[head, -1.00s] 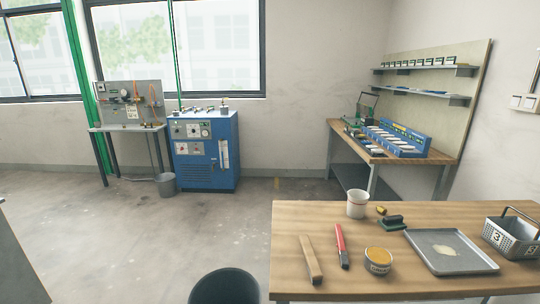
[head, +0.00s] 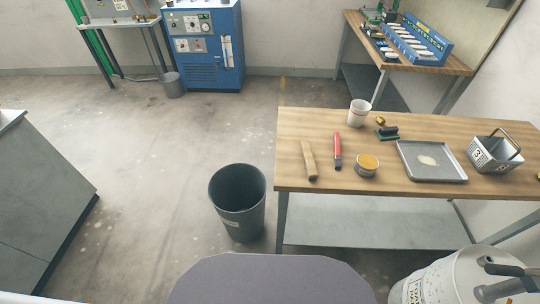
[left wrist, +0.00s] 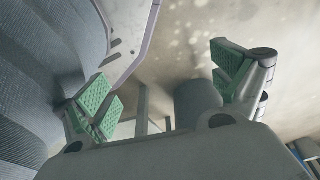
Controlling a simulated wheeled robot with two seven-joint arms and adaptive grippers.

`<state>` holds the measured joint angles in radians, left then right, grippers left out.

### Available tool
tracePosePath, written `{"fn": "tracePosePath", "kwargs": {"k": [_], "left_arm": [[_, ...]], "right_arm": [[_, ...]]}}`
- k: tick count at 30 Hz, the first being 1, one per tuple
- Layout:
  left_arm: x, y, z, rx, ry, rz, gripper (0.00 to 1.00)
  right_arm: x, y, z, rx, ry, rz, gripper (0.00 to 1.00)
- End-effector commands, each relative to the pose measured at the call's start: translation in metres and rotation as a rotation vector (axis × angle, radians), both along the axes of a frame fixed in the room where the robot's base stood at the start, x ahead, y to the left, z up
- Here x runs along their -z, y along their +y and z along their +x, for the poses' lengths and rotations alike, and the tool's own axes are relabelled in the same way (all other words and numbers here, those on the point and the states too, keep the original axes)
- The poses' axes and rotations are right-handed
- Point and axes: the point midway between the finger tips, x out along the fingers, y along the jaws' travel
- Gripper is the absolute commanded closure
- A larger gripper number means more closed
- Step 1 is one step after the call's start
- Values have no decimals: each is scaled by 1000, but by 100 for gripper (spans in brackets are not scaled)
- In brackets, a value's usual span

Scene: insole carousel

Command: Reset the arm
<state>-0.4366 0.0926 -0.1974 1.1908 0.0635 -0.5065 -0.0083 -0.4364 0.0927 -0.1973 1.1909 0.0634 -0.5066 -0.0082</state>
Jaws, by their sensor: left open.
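My left gripper (left wrist: 165,82) shows in the left wrist view. Its two fingers with green ribbed pads stand wide apart, with nothing between them. A dark bin, the floor and table legs show blurred beyond the fingers. Neither of my grippers is visible in the head view, so the right one cannot be seen.
A wooden table (head: 290,150) at the right holds a tray (head: 410,170), a basket (head: 485,152), a white cup (head: 359,113) and tools. A dark bin (head: 238,218) stands left of it. A white drum (head: 440,280) stands at lower right. Floor (head: 150,160) is clear at centre left.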

Motion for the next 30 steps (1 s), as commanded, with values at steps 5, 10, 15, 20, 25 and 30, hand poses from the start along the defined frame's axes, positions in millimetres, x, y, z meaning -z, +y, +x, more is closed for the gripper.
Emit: {"fn": "tracePosePath", "kwargs": {"k": [5, 10, 15, 20, 25, 30], "left_arm": [[-8, 6, -15, 3, 18, 12, 5], [-12, 13, -30, 7, 33, 24, 5], [-17, 19, -46, 11, 50, 35, 5], [-23, 25, -60, 14, 64, 46, 5], [-31, 32, -77, 19, 81, 56, 5], [-39, 38, -94, 24, 96, 65, 5]], "right_arm": [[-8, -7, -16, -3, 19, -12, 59], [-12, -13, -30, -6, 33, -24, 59], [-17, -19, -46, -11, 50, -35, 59], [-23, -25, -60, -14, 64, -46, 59], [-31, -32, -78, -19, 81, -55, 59], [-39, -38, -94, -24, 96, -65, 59]]}}
